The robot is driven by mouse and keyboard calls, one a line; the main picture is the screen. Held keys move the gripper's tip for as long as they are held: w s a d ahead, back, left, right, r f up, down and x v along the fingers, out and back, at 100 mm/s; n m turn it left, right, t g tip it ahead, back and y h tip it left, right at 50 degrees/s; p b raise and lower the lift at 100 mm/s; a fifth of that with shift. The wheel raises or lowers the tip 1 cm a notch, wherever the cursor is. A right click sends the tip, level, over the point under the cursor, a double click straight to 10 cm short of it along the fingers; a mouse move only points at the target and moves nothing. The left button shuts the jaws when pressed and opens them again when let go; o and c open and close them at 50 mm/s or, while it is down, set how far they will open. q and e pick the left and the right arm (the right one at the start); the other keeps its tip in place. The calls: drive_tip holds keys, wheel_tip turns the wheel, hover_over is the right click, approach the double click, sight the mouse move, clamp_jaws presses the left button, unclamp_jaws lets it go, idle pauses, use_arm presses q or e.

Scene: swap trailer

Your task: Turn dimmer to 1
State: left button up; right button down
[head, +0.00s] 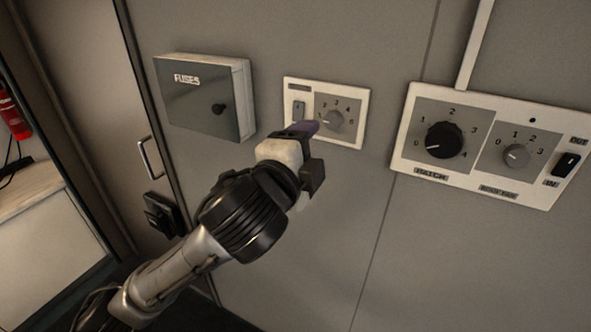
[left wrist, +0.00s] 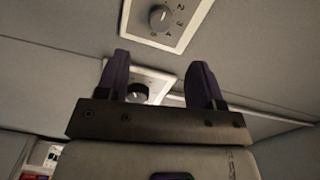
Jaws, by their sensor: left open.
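A small pale wall panel (head: 356,138) carries a grey numbered knob (head: 337,124) and a rocker switch (head: 299,110). Its label is too small to read, so I cannot confirm that this knob is the dimmer. My left gripper (head: 308,128) is open, with a purple finger in front of the panel's lower left edge, below the switch and left of the knob. Contact cannot be told. In the left wrist view a numbered knob (left wrist: 161,18) is above the open fingers, and nothing is between them up close. The knob's exact setting is unclear. My right gripper is not in view.
A larger panel (head: 400,160) at right has a black HATCH knob (head: 443,140), a smaller grey knob (head: 516,156) and an OUT/IN switch (head: 567,165). A FUSES box (head: 205,97) sticks out at left. The wall below the panels is clear.

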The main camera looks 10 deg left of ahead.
use_arm(q)
drive_tip(key=shift+b+v, duration=0.4)
drive_tip(key=shift+v, duration=1.8)
drive_tip(key=s+a+r+n+t+y, duration=0.2)
drive_tip(key=s+a+r+n+y, duration=0.15)
drive_tip(key=a+n, duration=0.45)
drive_tip(key=s+a+f+n+g+y+p, duration=0.1)
drive_tip(key=s+a+f+n+g+p, duration=0.15)
drive_tip(key=f, duration=0.65)
drive_tip(key=s+a+f+n+g+y+p, duration=0.1)
drive_tip(key=a+f+n+g, duration=0.15)
drive_tip(key=f, duration=0.55)
drive_tip(key=s+a+f+n+g+p, duration=0.15)
drive_tip(key=f+n, duration=0.25)
drive_tip(key=f, duration=0.5)
drive_tip(key=s+a+f+n+g+p, duration=0.1)
drive_tip(key=s+f+g+p, duration=0.3)
drive_tip(key=s+f, duration=1.6)
drive_tip(key=s+a+g, duration=0.1)
drive_tip(key=s+g, duration=0.2)
drive_tip(key=g, duration=0.1)
drive_tip(key=shift+s+a+g+y, duration=0.2)
drive_tip(key=shift+s+g+y, duration=0.05)
drive_tip(key=shift+g+y, duration=0.1)
